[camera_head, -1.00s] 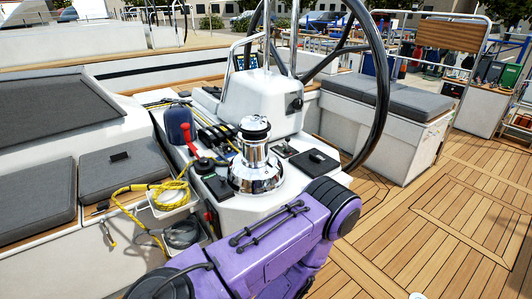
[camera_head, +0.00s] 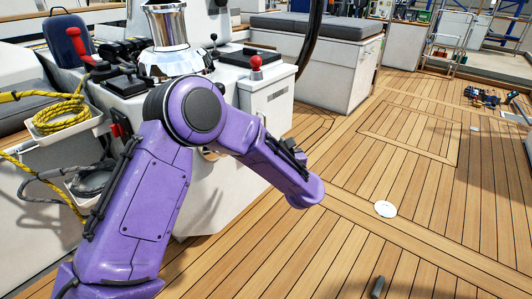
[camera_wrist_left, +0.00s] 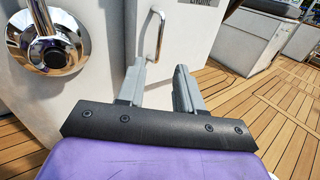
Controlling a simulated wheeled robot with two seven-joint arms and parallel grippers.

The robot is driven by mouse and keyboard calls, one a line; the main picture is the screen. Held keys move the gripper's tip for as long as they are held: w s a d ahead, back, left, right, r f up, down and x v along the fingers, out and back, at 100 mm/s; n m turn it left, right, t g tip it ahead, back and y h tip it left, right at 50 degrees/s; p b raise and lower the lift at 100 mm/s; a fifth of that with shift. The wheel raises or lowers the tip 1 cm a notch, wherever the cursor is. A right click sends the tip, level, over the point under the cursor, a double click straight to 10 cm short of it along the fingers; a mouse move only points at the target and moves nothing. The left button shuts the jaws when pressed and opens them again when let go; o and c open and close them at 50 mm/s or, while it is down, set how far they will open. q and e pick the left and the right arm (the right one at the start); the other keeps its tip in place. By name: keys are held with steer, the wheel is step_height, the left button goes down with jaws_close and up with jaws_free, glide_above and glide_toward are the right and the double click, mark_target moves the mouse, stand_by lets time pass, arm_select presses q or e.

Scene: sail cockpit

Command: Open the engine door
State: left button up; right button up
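A white panel with an upright metal handle (camera_wrist_left: 158,35) shows in the left wrist view, and part of a dark label (camera_wrist_left: 201,3) is cut off at the top edge. The panel looks shut. My left gripper (camera_wrist_left: 160,68) is open and empty, with its two grey fingers apart just below and in front of the handle, not touching it as far as I can see. In the head view my purple left arm covers much of the white console (camera_head: 190,205), and the gripper itself is hidden there. My right gripper is not in view.
A round chrome fitting (camera_wrist_left: 45,45) is on the console left of the handle. A red-knobbed lever (camera_head: 256,68) and a chrome winch (camera_head: 170,40) stand above. The wooden deck (camera_head: 420,190) at right is mostly clear.

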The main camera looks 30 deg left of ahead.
mark_target(265, 126)
arm_select(q)
steer(key=shift+n, duration=0.5)
steer(key=b+x, duration=0.2)
steer(key=x, duration=0.8)
steer(key=shift+r, duration=0.15)
steer(key=shift+w+a+r, duration=0.1)
steer(key=shift+w+a, duration=0.05)
steer(key=shift+a, duration=0.15)
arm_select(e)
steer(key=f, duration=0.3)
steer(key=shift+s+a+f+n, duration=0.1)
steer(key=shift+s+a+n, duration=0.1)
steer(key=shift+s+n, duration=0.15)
arm_select(q)
jaws_close()
